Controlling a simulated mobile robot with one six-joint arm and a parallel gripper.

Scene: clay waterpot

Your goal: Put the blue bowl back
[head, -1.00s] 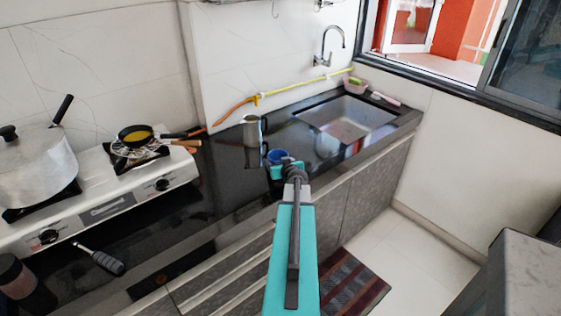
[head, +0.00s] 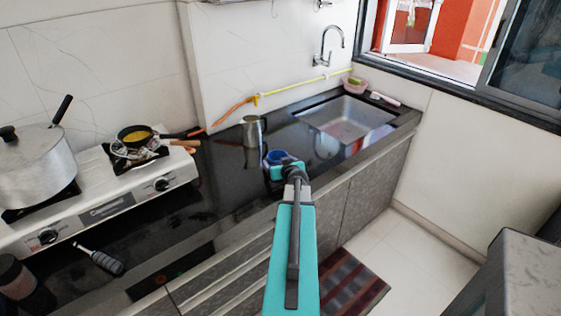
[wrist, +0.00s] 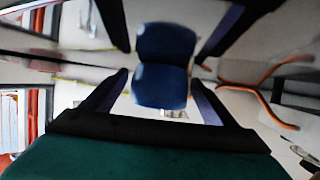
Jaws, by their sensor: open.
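The blue bowl (head: 276,156) is at the front part of the black counter, between the steel mug and the sink. In the wrist view the blue bowl (wrist: 160,87) sits between my two spread fingers, with a second blue shape, seemingly its reflection in the glossy counter, right against it. My gripper (head: 283,168) is open at the bowl and hides its near side in the head view. In the wrist view my gripper (wrist: 160,76) has a finger on each side of the bowl, with gaps visible.
A steel mug (head: 253,131) stands behind the bowl to the left. The sink (head: 345,118) is to the right, with a pink basket (head: 355,86) at its back corner. A stove (head: 125,180) with a pot and pan is at left. The counter left of the bowl is mostly clear.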

